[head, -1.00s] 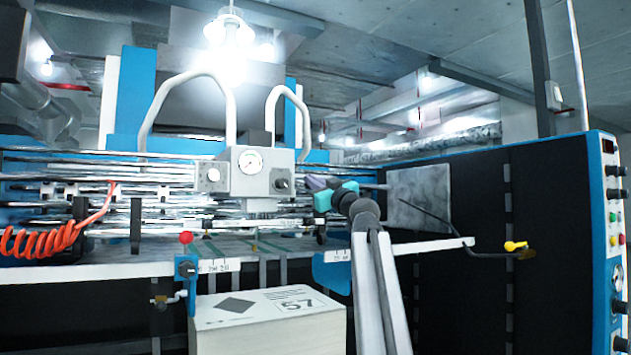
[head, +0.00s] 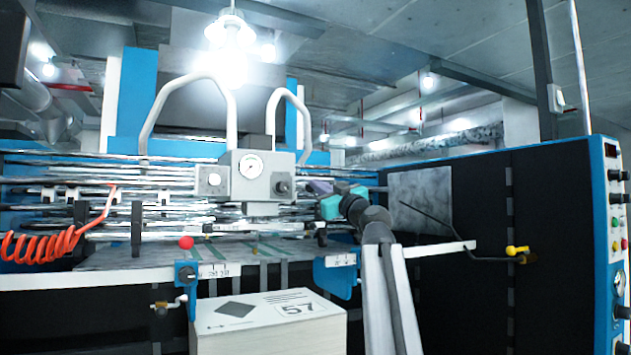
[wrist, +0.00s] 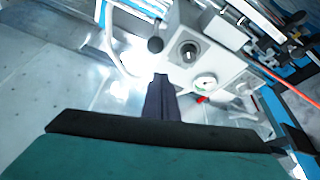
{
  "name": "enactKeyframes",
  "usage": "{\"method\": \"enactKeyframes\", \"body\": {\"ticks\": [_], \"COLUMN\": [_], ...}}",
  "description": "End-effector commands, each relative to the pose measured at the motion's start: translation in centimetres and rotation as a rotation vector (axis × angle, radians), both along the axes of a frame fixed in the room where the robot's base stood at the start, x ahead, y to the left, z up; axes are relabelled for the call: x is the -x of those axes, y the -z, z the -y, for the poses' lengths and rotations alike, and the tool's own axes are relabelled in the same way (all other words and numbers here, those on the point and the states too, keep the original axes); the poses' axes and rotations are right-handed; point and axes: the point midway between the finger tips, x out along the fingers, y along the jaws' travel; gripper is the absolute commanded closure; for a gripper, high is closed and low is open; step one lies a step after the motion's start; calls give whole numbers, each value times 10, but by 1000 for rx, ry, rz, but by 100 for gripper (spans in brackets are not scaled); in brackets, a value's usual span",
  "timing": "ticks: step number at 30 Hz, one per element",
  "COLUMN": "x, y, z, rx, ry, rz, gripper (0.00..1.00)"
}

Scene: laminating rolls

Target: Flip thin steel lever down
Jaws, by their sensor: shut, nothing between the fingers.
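My gripper (head: 318,187) is shut and empty, its dark fingers pointing left toward the grey gauge box (head: 236,186). In the wrist view the shut fingers (wrist: 161,80) point up at that box, with its gauge (wrist: 205,83) and dark knob (wrist: 188,52). A dark ball (wrist: 155,45) shows just past the fingertips; I cannot tell whether they touch it or whether it belongs to the lever. A thin grey bar (head: 378,188) sticks out to the right behind my gripper in the head view. It may be the steel lever; its left part is hidden.
White curved pipes (head: 275,120) rise above the gauge box, and metal rollers (head: 100,170) run left of it. An orange coiled hose (head: 40,244) hangs at left. A box marked 57 (head: 268,328) stands below. A yellow-handled valve (head: 516,250) is on the dark right panel.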

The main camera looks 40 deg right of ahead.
Motion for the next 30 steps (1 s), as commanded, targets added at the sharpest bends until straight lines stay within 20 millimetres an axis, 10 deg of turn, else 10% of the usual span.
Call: {"method": "enactKeyframes", "body": {"ticks": [30], "x": [36], "y": [38], "z": [1], "rx": [0], "ry": [1], "rz": [1], "gripper": [100]}}
